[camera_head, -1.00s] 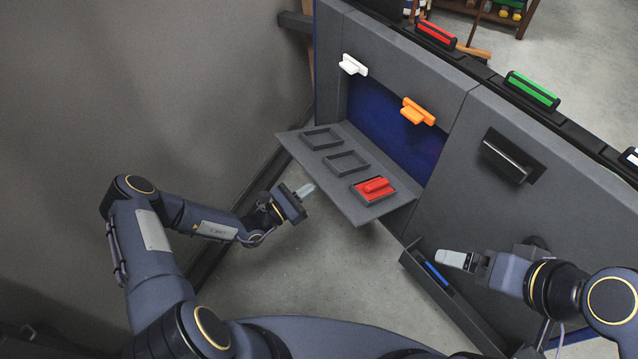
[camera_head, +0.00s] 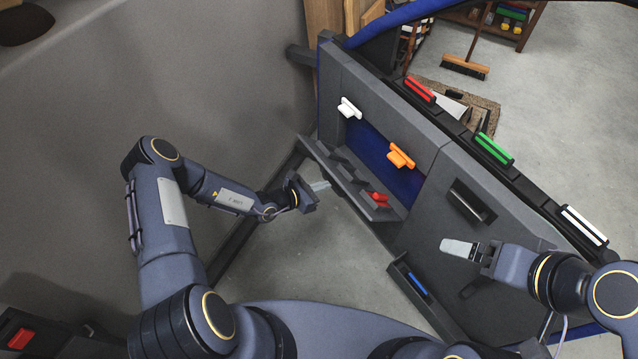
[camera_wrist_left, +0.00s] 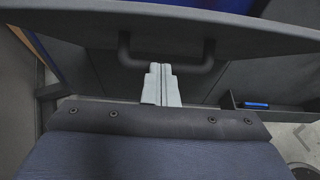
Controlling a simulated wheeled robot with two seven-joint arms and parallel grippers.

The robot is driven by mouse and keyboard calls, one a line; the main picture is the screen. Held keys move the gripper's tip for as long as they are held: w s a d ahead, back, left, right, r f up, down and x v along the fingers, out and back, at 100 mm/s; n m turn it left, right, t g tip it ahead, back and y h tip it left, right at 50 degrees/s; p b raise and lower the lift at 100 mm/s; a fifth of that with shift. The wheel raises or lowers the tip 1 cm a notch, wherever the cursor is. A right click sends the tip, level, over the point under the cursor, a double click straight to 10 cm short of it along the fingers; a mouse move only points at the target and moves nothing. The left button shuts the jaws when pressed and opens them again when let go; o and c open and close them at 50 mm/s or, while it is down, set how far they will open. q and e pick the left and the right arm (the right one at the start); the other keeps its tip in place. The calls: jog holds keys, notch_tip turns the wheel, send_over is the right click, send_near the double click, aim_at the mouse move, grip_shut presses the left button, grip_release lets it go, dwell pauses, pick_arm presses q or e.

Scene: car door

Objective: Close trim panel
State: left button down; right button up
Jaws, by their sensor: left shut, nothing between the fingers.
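The trim panel (camera_head: 334,169) is a grey flap on the inner side of the car door (camera_head: 430,200). It stands out from the door, tilted, below a blue opening (camera_head: 368,155). A red piece (camera_head: 380,199) sits at its right end. My left gripper (camera_head: 320,187) is shut and empty, just outside the panel's outer edge. In the left wrist view the shut fingers (camera_wrist_left: 161,85) point at a dark bar handle (camera_wrist_left: 166,62) below the panel's edge (camera_wrist_left: 200,25); contact is unclear. My right gripper (camera_head: 458,247) is in front of the door's right part; its fingers overlap side-on.
Red (camera_head: 420,90), green (camera_head: 494,148) and white (camera_head: 584,225) bars line the door top. A pocket with a blue item (camera_head: 417,284) is low on the door. Floor left of it is clear.

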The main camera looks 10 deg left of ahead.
aim_at(337, 173)
pick_arm(q)
jog(key=w+d+r+p, duration=0.1)
jog(key=p, duration=0.1)
jog(key=w+d+r+g+y+p, duration=0.1)
jog(key=r+p, duration=0.1)
jog(key=w+d+r+g+y+p, duration=0.1)
jog(key=r+p, duration=0.1)
jog(key=shift+w+d+r, duration=0.2)
jog(key=shift+d, duration=0.05)
jog(key=shift+w+d+r+p, duration=0.2)
jog(key=shift+d+p, duration=0.05)
jog(key=shift+p, duration=0.1)
jog(key=shift+w+d+r, duration=0.4)
jog(key=shift+w+d, duration=0.15)
jog(key=shift+w, duration=0.05)
jog(key=shift+w+d+r, duration=0.4)
jog(key=shift+w+d, duration=0.15)
jog(key=shift+w+d+r+b, duration=0.2)
jog(key=shift+w+d+r, duration=0.15)
jog(key=shift+w+d, duration=0.25)
jog(key=shift+w+d+r+b, duration=0.2)
jog(key=shift+w+d+r, duration=0.15)
jog(key=shift+w+d, duration=0.25)
